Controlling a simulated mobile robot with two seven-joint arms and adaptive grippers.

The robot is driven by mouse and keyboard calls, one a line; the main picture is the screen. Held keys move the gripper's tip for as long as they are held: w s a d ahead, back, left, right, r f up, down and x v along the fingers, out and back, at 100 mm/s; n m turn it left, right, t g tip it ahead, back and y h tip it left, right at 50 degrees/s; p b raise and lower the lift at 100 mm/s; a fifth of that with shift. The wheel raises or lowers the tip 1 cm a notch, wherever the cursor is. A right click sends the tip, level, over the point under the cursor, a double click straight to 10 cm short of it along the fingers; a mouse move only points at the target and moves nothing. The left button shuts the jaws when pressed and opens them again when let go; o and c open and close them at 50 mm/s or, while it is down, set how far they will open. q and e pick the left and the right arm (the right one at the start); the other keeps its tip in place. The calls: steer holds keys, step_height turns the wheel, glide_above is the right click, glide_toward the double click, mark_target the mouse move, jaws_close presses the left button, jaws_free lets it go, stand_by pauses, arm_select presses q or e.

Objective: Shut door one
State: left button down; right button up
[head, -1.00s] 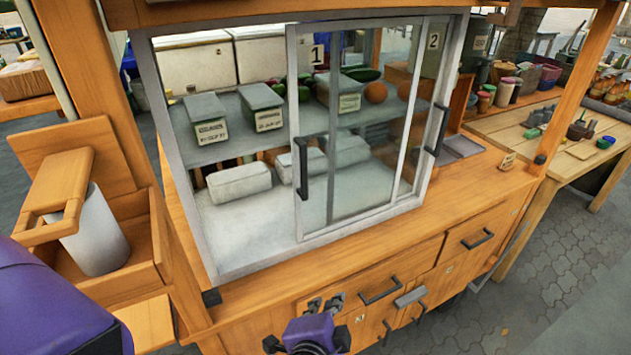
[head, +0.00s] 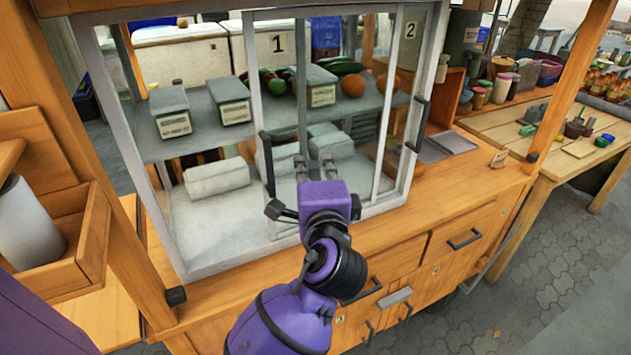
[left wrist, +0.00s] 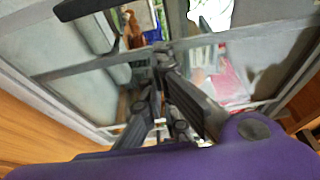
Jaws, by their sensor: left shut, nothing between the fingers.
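Door one (head: 277,80), a sliding glass panel labelled 1, stands toward the right of the cabinet front in the head view. The left part of the front is open. Its dark vertical handle (head: 267,165) is on its left edge. My left gripper (head: 316,168) is shut and empty, in front of the glass and just right of that handle. I cannot tell whether it touches the glass. Its dark fingers also show in the left wrist view (left wrist: 163,65). My right gripper is not in view.
Door two (head: 408,50) is at the right, with its own dark handle (head: 417,125). Labelled containers (head: 170,110) and vegetables stand on the inside shelf (head: 190,145). A wooden counter edge with drawers (head: 460,240) runs below. A wooden post (head: 115,190) stands left.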

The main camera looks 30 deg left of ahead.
arm_select(q)
steer(key=s+a, duration=0.2)
steer(key=s, duration=0.1)
steer(key=shift+a, duration=0.3)
steer(key=shift+w+p, duration=0.1)
steer(key=shift+p, duration=0.2)
